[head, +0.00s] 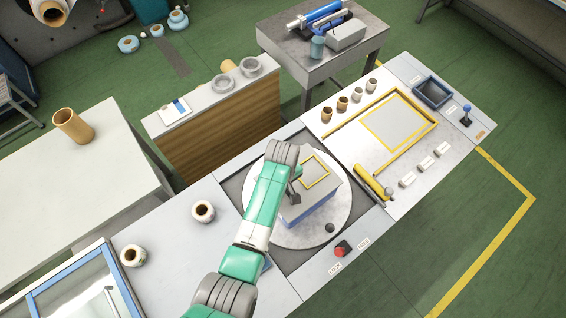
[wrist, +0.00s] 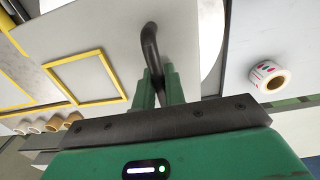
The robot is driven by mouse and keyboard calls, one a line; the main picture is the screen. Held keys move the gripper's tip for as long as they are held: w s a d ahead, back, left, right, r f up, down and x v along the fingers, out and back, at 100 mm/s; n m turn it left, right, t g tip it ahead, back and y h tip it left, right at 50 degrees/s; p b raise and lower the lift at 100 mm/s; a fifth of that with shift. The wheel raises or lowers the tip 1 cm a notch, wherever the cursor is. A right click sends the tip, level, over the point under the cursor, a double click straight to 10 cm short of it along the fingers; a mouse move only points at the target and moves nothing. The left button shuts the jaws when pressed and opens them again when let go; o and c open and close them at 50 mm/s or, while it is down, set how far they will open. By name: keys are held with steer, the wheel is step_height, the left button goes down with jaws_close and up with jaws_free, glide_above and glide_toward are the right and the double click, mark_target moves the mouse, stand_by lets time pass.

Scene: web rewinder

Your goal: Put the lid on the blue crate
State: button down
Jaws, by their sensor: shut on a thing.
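The grey lid (head: 297,212) carries a yellow square outline and lies over the blue crate (head: 312,220), on the round turntable (head: 270,236). Only a blue side of the crate shows below the lid; its inside is hidden. I cannot tell whether the lid is fully seated or slightly raised. My gripper (head: 293,198) is above the lid's left part, partly hidden by my arm. In the wrist view my gripper (wrist: 160,88) is shut on the dark curved handle (wrist: 149,42) of the lid (wrist: 110,28).
A red button (head: 342,248) stands at the turntable panel's front edge. To the right are a yellow roller (head: 373,183), a yellow-framed plate (head: 398,122) and several brown cores (head: 342,103). White rolls (head: 203,211) stand on the left bench. A small dark-blue bin (head: 433,92) sits far right.

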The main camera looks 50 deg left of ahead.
steer(key=shift+f, duration=0.25)
steer(key=c, duration=1.4)
jaws_free()
steer(key=shift+r, duration=0.1)
step_height(320, 180, up, 8)
steer(key=shift+f, duration=0.1)
